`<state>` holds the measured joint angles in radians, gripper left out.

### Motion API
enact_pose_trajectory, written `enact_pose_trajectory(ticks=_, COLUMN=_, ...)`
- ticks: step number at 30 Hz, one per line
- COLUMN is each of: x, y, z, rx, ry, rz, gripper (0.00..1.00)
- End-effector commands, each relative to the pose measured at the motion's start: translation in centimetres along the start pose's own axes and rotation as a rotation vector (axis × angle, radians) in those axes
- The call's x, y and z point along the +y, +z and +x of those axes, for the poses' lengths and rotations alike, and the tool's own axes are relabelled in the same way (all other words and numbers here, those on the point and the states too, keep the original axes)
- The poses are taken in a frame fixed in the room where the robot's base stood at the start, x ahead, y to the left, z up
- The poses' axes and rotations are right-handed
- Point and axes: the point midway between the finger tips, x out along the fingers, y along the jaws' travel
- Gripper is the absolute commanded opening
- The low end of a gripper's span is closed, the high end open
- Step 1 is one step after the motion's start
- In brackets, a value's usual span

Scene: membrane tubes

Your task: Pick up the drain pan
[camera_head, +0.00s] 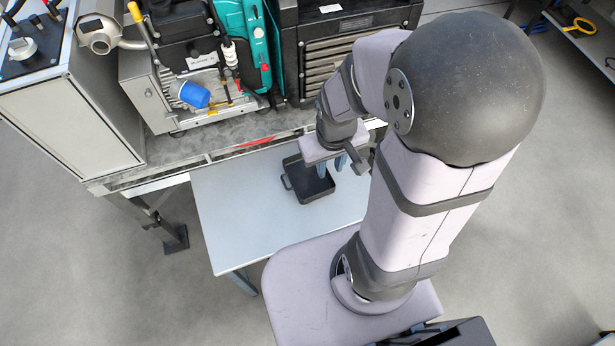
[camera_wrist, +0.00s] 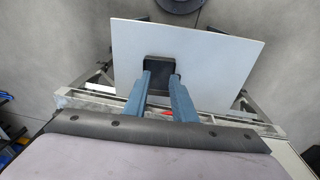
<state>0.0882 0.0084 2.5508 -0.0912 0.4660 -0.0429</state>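The drain pan (camera_head: 306,190) is a small, black, shallow square tray with a raised rim and a handle on its left side. It lies flat on the light table in the head view. My gripper (camera_head: 331,167) hangs over the upper right part of the pan and hides some of it. In the wrist view, the two blue fingers of my gripper (camera_wrist: 161,76) are spread apart, and the dark pan (camera_wrist: 160,64) shows between and beyond their tips. Nothing is held. The exact height of the fingertips above the pan cannot be told.
The light table (camera_head: 235,215) is otherwise bare, with free room left of and below the pan. A workbench (camera_head: 165,160) behind it carries a pump machine (camera_head: 185,75), a blue cylinder (camera_head: 194,94), a teal case (camera_head: 242,35) and a black ribbed unit (camera_head: 325,60).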

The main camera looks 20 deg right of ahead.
Motion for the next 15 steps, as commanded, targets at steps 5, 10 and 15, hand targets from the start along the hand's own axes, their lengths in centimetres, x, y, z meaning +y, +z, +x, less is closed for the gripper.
enact_pose_trajectory(ticks=5, x=3.0, y=-2.3, z=7.3, rx=0.104, ry=0.035, rz=-0.040, gripper=0.24)
enact_pose_trajectory(ticks=10, x=5.5, y=-4.5, z=14.6, rx=0.246, ry=0.047, rz=-0.100, gripper=0.24)
enact_pose_trajectory(ticks=15, x=6.6, y=-6.0, z=21.1, rx=0.412, ry=0.026, rz=-0.149, gripper=0.24)
